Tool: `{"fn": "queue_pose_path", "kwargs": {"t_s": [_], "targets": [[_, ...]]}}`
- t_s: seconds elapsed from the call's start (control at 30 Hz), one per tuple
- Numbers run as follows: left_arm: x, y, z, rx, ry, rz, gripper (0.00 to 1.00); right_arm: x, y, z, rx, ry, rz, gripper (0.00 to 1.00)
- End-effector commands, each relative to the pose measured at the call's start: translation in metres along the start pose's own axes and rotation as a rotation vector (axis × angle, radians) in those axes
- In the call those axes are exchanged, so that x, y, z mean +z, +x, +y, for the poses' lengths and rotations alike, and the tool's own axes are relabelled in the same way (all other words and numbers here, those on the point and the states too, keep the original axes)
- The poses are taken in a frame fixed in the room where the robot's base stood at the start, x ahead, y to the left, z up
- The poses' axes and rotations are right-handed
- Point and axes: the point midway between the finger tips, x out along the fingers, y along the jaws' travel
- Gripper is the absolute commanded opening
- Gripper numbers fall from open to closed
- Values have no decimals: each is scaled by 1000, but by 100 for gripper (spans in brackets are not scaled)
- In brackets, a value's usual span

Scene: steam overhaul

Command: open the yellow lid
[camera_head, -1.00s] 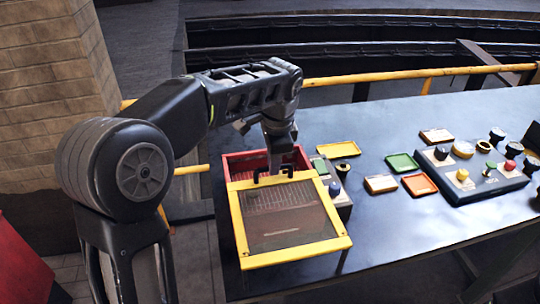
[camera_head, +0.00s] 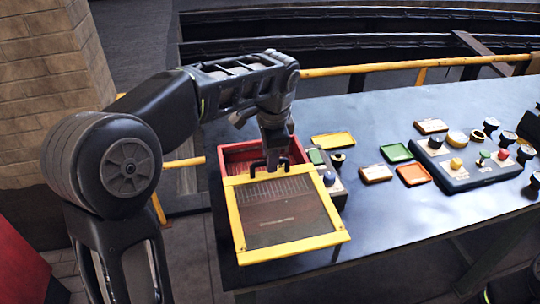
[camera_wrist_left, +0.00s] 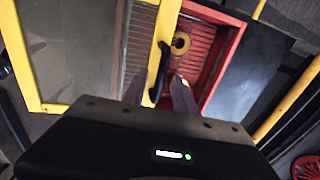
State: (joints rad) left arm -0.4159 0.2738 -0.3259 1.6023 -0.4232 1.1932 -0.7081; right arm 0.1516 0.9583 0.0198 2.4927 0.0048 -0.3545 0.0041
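The lid (camera_head: 334,236) is a yellow frame around a dark see-through panel, with a black handle (camera_head: 268,163) on its far edge. My left gripper (camera_head: 274,160) is down at the handle. In the left wrist view its fingers (camera_wrist_left: 160,92) stand apart on either side of the handle (camera_wrist_left: 158,72), with the yellow frame bar (camera_wrist_left: 165,20) beneath. Whether they touch the handle is unclear. My right gripper is not in view.
Right of the box is a small control unit (camera_head: 335,196) with knobs. Yellow (camera_head: 333,140), green (camera_head: 396,152) and orange (camera_head: 413,174) trays lie on the table. A larger control panel (camera_head: 476,168) sits farther right. A yellow rail (camera_head: 375,68) runs behind the table.

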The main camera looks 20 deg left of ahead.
Motion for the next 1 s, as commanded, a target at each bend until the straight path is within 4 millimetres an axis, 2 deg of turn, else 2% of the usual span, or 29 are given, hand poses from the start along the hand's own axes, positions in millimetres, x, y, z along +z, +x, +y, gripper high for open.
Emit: {"fn": "queue_pose_path", "kwargs": {"t_s": [0.17,0.43,0.53,1.0], "targets": [[-1,-16,-1,-3,0,3,34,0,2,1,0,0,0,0],[0,-61,-1,-3,0,3,34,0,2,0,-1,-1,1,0],[0,-72,0,-2,0,1,34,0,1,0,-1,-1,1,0],[0,-77,0,-1,0,1,34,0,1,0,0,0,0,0]]}}
